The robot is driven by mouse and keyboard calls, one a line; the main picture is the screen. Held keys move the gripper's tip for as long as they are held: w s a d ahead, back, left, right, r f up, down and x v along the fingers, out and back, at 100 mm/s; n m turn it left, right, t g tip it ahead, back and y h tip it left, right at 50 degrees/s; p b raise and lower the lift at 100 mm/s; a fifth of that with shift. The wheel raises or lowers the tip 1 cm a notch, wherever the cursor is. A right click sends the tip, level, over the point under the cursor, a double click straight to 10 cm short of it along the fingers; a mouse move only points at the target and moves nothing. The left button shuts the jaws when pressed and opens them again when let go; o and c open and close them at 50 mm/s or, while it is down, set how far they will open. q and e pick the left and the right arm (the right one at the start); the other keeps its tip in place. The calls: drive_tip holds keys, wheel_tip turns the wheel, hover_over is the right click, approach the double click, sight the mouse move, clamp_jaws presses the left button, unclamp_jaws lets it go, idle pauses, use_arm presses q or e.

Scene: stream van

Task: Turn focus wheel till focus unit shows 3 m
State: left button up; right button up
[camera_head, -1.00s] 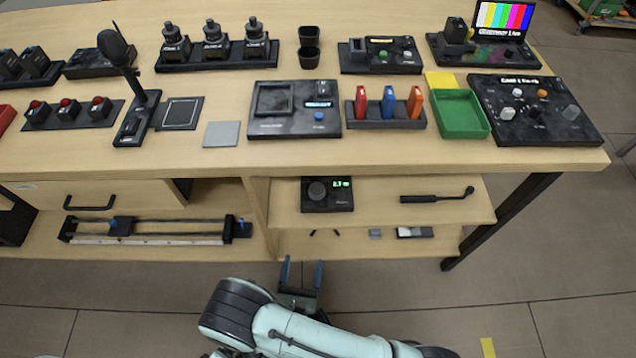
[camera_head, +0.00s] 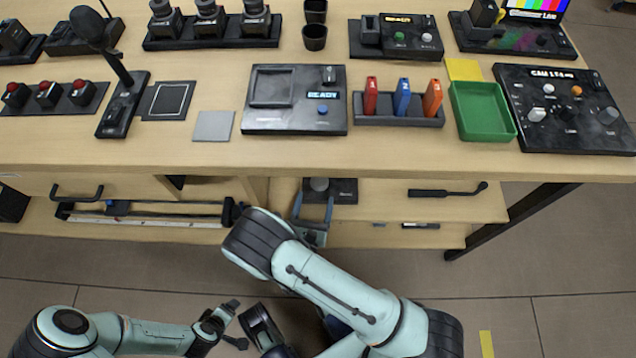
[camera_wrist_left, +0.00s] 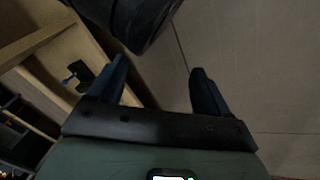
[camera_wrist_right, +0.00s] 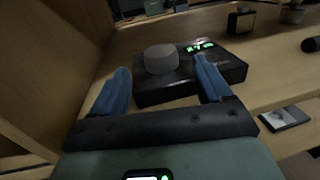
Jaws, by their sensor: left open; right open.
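The focus unit (camera_head: 344,191) is a black box on the shelf under the table top, partly hidden by the table edge and my right gripper. Its round grey focus wheel (camera_wrist_right: 161,59) stands upright on the left of the unit in the right wrist view. The green display (camera_wrist_right: 201,46) beside it reads about 2.7, though the digits are small. My right gripper (camera_head: 313,207) is open in front of the unit. In the right wrist view its fingers (camera_wrist_right: 161,74) are spread on either side of the wheel, short of closing on it. My left gripper (camera_head: 236,323) is open and empty above the floor.
The table's front edge (camera_head: 400,165) overhangs the shelf. A black handle-like tool (camera_head: 447,190) lies on the shelf to the right. A slider rail (camera_head: 150,216) lies on the lower left shelf. A wooden wall (camera_wrist_right: 45,65) stands left of the right gripper.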

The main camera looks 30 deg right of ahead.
sight(317, 187)
use_arm(q)
drive_tip(key=shift+s+a+f+g+b, duration=0.15)
drive_tip(key=shift+s+f+g+b, duration=0.25)
drive_tip(key=shift+s+f, duration=0.6)
use_arm(e)
drive_tip(key=x, duration=0.6)
drive_tip(key=shift+w, duration=0.1)
drive_tip(key=c, duration=1)
use_arm(q)
drive_tip(key=shift+r, duration=0.1)
use_arm(e)
drive_tip(key=shift+c, duration=0.2)
